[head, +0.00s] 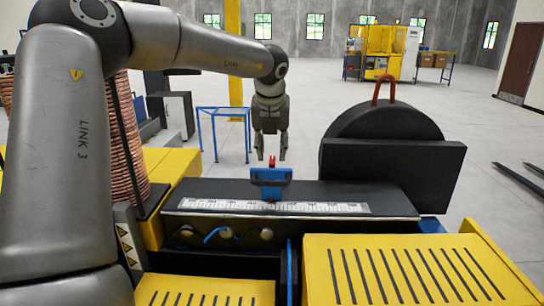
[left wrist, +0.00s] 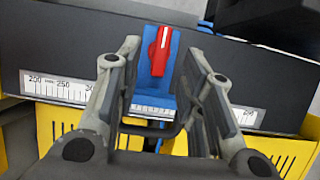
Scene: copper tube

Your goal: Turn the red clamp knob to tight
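The red clamp knob (head: 272,162) stands on top of a blue clamp block (head: 271,177) on the machine's black bed. In the left wrist view the red knob (left wrist: 159,49) is an elongated handle with a pale line, lying along the blue block (left wrist: 165,78). My left gripper (head: 271,157) points down above the knob. In the left wrist view its two fingers (left wrist: 166,70) are apart, one on each side of the blue block, with the knob near the gap between their tips. They hold nothing. I cannot tell the exact height between fingertips and knob. My right gripper is not in view.
A white ruler strip (head: 325,208) runs along the black bed. A large black disc with a copper tube (head: 384,80) stands at the right. Yellow slotted covers (head: 410,270) lie in front. Copper coils (head: 130,140) stand at the left, beside my arm.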

